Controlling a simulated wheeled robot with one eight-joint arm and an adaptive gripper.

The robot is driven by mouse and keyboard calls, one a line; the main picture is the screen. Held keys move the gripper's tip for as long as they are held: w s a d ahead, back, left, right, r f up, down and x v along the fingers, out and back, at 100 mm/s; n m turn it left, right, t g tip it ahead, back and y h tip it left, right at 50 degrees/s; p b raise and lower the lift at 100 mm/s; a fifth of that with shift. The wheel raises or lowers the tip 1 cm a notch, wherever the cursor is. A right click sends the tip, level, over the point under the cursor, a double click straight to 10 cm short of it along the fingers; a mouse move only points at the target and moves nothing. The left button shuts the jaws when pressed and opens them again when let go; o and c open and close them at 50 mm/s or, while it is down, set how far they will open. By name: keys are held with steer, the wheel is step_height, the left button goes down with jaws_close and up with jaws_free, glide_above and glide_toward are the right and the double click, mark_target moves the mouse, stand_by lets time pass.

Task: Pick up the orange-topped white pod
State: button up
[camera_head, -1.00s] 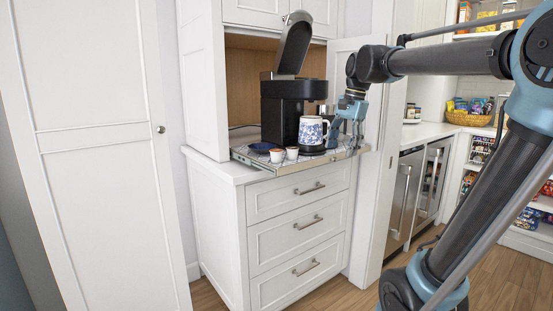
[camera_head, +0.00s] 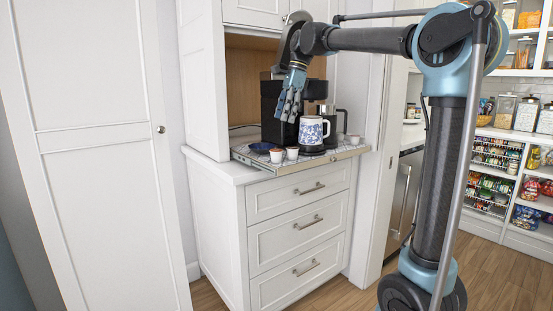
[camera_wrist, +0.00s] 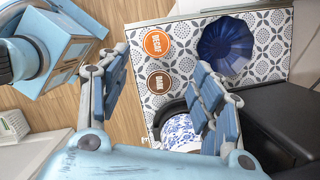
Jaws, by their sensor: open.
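The orange-topped white pod (camera_wrist: 157,43) shows from above in the wrist view, its lid lettered "DECAF". It stands upright on the patterned tray. In the head view it appears to be the left pod (camera_head: 276,156) of the front pair. A brown-topped pod (camera_wrist: 160,83), lettered "DARK", stands beside it, nearer the mug. My gripper (camera_wrist: 160,62) is open and empty, with its fingers to either side of the pods in the wrist view. In the head view my gripper (camera_head: 288,107) hangs fingers down in front of the coffee machine, above the tray and clear of the pods.
A dark blue fluted bowl (camera_wrist: 228,42) sits close to the orange-topped pod. A blue-and-white mug (camera_head: 311,131) stands under the black coffee machine (camera_head: 272,98). A dark carafe (camera_head: 335,122) and another small pod (camera_head: 354,139) are to the right. The tray (camera_head: 333,155) ends at the front edge.

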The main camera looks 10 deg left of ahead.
glide_toward(277, 150)
steer(key=x, duration=0.5)
steer(key=shift+s+a, duration=0.1)
steer(key=shift+a, duration=0.1)
steer(key=shift+x, duration=2.65)
steer(key=shift+s+d, duration=0.15)
steer(key=shift+d, duration=0.05)
steer(key=c, duration=0.8)
